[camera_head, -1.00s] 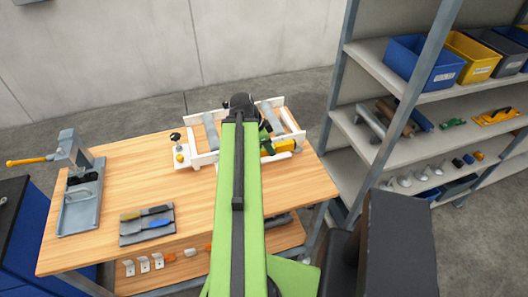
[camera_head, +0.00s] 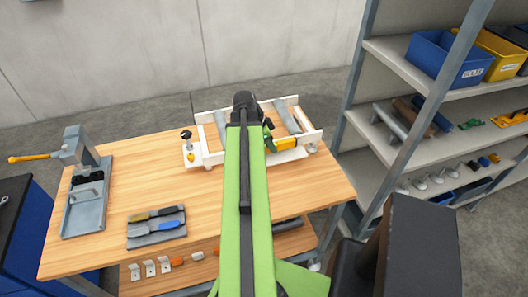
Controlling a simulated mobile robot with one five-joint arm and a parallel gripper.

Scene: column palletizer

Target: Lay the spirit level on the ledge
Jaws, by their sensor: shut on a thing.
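A yellow bar-like thing, seemingly the spirit level (camera_head: 287,143), shows just right of my green arm, over the front part of a white wooden frame (camera_head: 313,137) on the bench. Its left part is hidden behind the arm. My gripper (camera_head: 268,139) is mostly hidden by my arm; a dark and green bit of it shows at the level's left end, shut on it. A pale ledge-like strip (camera_head: 290,156) runs along the frame's front, just below the level. I cannot tell whether level and strip touch.
Grey bars lie across the frame. A grey vise-like press (camera_head: 85,200) with an orange handle stands at the bench's left. A grey tray (camera_head: 156,238) holds tools at the front. A shelf rack (camera_head: 400,150) with bins stands right. The bench's middle left is clear.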

